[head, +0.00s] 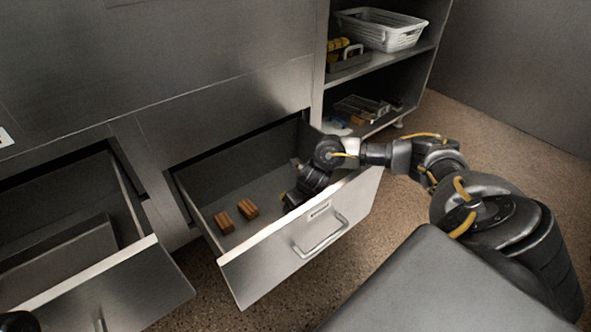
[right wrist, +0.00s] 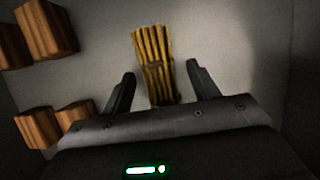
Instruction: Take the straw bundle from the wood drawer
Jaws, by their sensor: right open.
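The open grey drawer (head: 235,272) in the middle of the head view holds brown wood blocks (head: 247,208). The straw bundle (right wrist: 153,45) is yellow, tied with a darker band, and lies on the drawer floor in the right wrist view. In the head view my right gripper hides most or all of it. My right gripper (right wrist: 161,70) is open inside the drawer. Its two fingers stand on either side of the bundle's near end, with gaps showing on both sides. The right gripper also shows in the head view (head: 293,196), low in the drawer.
Another open drawer (head: 150,270) is at the left, with a grey box-like form inside. A shelf at the back right holds a white perforated basket (head: 385,30) and a grey tote (head: 348,60). Wood blocks (right wrist: 45,30) lie left of my right gripper in the wrist view.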

